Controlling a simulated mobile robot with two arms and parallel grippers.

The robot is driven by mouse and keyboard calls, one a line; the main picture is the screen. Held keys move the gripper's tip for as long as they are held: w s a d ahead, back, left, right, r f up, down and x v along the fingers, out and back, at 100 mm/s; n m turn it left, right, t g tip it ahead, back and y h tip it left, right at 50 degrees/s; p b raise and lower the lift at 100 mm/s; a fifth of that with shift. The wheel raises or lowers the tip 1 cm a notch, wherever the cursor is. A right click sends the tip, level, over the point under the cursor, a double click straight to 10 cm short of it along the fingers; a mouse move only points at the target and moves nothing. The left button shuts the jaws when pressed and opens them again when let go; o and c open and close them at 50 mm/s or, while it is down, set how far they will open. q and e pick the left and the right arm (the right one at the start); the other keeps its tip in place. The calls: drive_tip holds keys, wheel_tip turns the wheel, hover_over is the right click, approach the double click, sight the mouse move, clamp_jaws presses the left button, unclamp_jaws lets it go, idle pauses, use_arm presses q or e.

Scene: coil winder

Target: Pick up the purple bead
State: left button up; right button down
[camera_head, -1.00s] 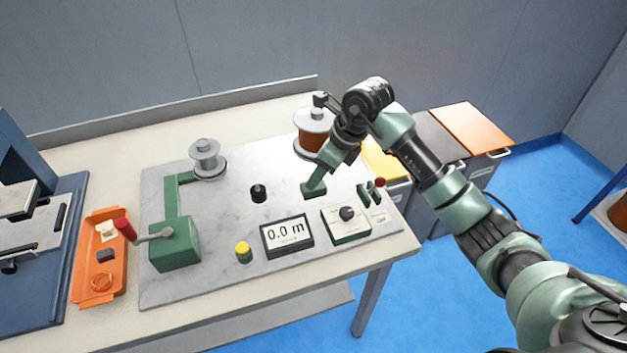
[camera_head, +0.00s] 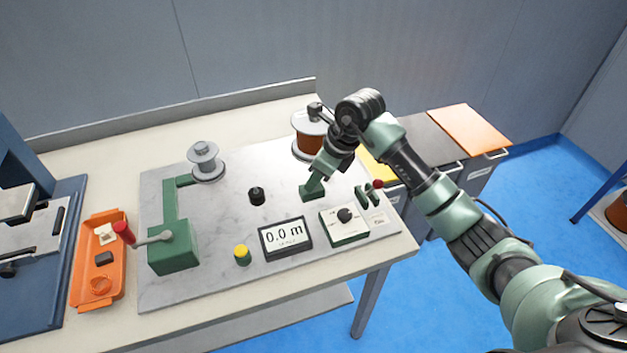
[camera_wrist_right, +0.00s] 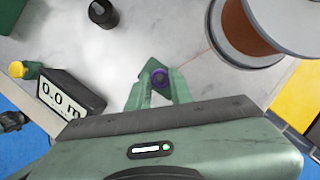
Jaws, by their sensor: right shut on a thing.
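The purple bead (camera_wrist_right: 160,78) shows in the right wrist view as a small purple ring with a dark centre. It sits between the green fingertips of my right gripper (camera_wrist_right: 158,84), which are shut on it. In the head view my right gripper (camera_head: 321,175) is low over the marble-look board, at a small green block (camera_head: 312,193). The bead is too small or hidden to make out there. Whether the bead still touches the green block I cannot tell. My left gripper is in no view.
A copper wire spool (camera_head: 308,143) stands close behind my right gripper. The display reading 0.0 m (camera_head: 285,238), a dial box (camera_head: 344,227) and a red-knobbed lever (camera_head: 371,190) are near it. A black knob (camera_head: 256,196), a green crank winder (camera_head: 173,248) and an orange tray (camera_head: 88,272) are farther left.

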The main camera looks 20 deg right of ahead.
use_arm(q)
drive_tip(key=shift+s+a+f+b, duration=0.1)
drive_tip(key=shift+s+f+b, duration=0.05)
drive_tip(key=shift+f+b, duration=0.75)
use_arm(e)
wheel_tip(320, 180, up, 20)
